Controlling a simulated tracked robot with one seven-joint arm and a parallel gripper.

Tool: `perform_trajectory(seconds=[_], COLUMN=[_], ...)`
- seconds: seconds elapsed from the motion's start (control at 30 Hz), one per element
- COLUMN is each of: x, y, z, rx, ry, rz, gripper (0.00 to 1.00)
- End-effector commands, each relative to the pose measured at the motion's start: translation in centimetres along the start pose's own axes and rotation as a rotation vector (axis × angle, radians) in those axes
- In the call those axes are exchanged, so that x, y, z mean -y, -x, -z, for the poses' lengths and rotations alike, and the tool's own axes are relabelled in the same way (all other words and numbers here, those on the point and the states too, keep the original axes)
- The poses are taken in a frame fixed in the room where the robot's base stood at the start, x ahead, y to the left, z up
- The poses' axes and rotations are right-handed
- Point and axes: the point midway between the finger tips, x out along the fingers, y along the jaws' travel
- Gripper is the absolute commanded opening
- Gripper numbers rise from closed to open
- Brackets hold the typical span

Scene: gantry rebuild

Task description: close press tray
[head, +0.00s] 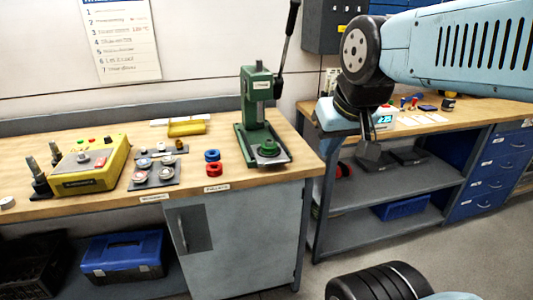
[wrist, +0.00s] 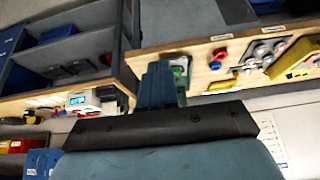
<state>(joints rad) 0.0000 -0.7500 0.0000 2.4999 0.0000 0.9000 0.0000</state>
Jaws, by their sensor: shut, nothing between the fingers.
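The green press (head: 255,95) stands at the right end of the left bench, with its dark lever raised. At the front of its base, a grey plate, seemingly the press tray (head: 283,157), sticks out toward the bench edge. A green ring and a round silver piece sit on or over it; how far the tray is out is hard to tell. My gripper (head: 372,153) is shut and empty, in the air to the right of the press and apart from it. In the wrist view my fingers (wrist: 158,82) partly hide the green press (wrist: 181,66); the tray is not clear there.
Left of the press are red and blue rings (head: 212,162), a dark plate with small parts (head: 158,172) and a yellow box (head: 90,167). A second bench (head: 440,122) with shelves and blue drawers is at right. A gap separates the benches.

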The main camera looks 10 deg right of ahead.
Motion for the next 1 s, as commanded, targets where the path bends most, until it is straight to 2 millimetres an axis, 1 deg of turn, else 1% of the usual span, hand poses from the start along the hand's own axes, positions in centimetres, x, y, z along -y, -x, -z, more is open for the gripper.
perform_trajectory(seconds=[0.2,0.3,0.37,0.47,0.67,0.87,1.0], x=[0.0,0.0,1.2,1.5,1.7,2.2,2.5], y=[0.0,-0.2,-0.5,-1.4,-4.0,-7.4,-10.2], z=[0.1,0.5,1.1,2.5,6.3,9.9,12.1], rx=[0.001,0.005,0.012,0.031,0.101,0.179,0.225], ry=[0.005,0.054,0.123,0.291,0.750,1.223,1.551], rz=[-0.001,-0.014,-0.026,-0.060,-0.114,-0.116,-0.085], gripper=[0.00,0.00,0.00,0.00,0.00,0.00,0.00])
